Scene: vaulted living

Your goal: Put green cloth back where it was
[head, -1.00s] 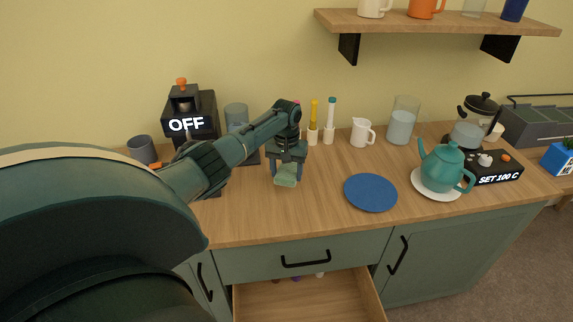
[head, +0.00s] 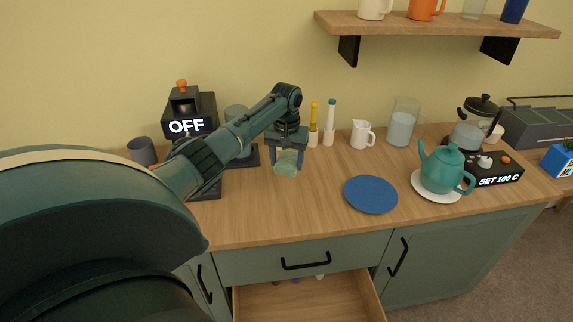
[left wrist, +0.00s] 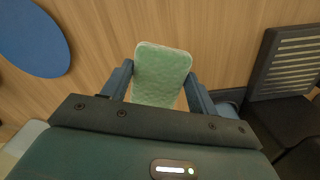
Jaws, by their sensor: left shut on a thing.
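The green cloth (head: 286,163) is a small pale green pad. My left gripper (head: 287,160) is shut on it above the wooden counter, left of the blue plate. In the left wrist view the green cloth (left wrist: 161,74) sits between the two fingers of my left gripper (left wrist: 160,88), its far end sticking out past them. I cannot tell whether the cloth touches the counter. My right gripper is not in view.
The blue plate (head: 370,194) lies at the counter's front. A teal teapot (head: 442,170), a white pitcher (head: 362,134) and a black machine reading OFF (head: 190,115) stand around. An open drawer (head: 300,300) juts out below. The counter's front middle is clear.

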